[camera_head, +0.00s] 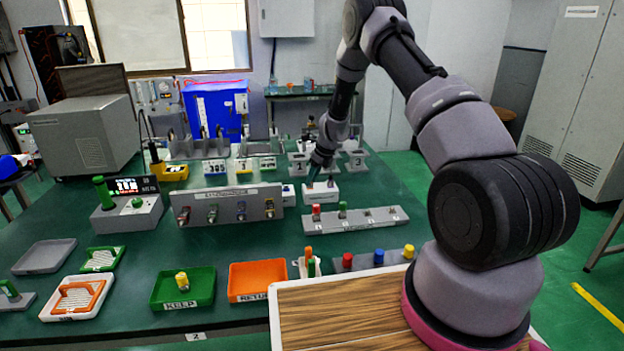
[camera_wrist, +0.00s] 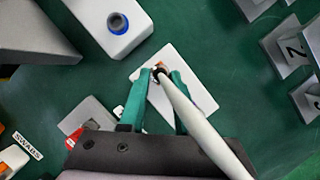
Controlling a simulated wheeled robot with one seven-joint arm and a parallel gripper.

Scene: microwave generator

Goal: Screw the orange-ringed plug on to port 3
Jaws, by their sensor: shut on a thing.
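My gripper (camera_head: 318,172) is low over the middle of the table, above a white block (camera_head: 322,192). In the wrist view its two teal fingers (camera_wrist: 160,76) are closed on a dark plug end with a little orange (camera_wrist: 161,65) showing. A thick white cable (camera_wrist: 203,122) runs from it toward the lower right. The white block (camera_wrist: 196,82) lies under the fingertips; I cannot tell whether the plug touches it. Grey stands with number labels are at the back; one, apparently marked 3 (camera_head: 357,163), is right of my gripper.
A second white block with a blue-ringed socket or plug (camera_wrist: 117,23) is close by. A grey panel with several connectors (camera_head: 227,206) stands to the left. A grey rack (camera_head: 355,220) with red and green pieces lies in front. Green (camera_head: 183,288) and orange trays (camera_head: 257,281) are nearer.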

